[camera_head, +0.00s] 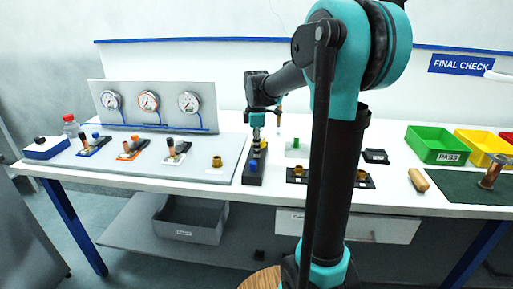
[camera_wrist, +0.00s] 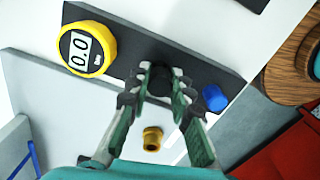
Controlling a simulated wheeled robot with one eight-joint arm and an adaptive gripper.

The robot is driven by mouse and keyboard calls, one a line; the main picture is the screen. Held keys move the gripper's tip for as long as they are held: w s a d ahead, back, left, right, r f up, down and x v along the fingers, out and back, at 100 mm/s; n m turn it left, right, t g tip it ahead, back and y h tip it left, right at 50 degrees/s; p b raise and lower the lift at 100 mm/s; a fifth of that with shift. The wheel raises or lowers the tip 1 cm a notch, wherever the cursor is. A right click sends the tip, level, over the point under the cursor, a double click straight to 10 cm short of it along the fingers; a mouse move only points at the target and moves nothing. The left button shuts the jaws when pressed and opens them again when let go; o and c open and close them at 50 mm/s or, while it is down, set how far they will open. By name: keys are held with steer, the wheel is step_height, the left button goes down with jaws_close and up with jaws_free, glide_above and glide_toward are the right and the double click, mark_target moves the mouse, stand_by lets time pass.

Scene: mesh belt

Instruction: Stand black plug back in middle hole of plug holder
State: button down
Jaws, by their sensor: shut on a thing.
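The plug holder (camera_head: 252,181) is a dark, long block on the bench, and it crosses the upper part of the wrist view (camera_wrist: 132,42). A blue plug (camera_wrist: 215,98) stands at its right end in the wrist view, and the blue one shows at the near end in the head view (camera_head: 253,166). A round yellow gauge reading 0.0 (camera_wrist: 86,48) sits at the other end. My gripper (camera_wrist: 160,86) is shut on the black plug (camera_wrist: 161,76), over the middle of the holder. The fingers hide the hole, so I cannot tell how far the plug is in.
A brass fitting (camera_wrist: 152,139) stands on the grey board beside the holder. A panel with three dials (camera_head: 148,103) stands behind at left. A dark plate with brass parts (camera_head: 298,178) lies right of the holder. Green (camera_head: 436,144) and yellow bins (camera_head: 482,146) stand at right.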

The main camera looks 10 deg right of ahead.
steer(key=shift+f, duration=0.4)
steer(key=c, duration=1.3)
jaws_free()
steer(key=shift+r, duration=0.1)
step_height(320, 180, up, 12)
steer(key=shift+f, duration=0.1)
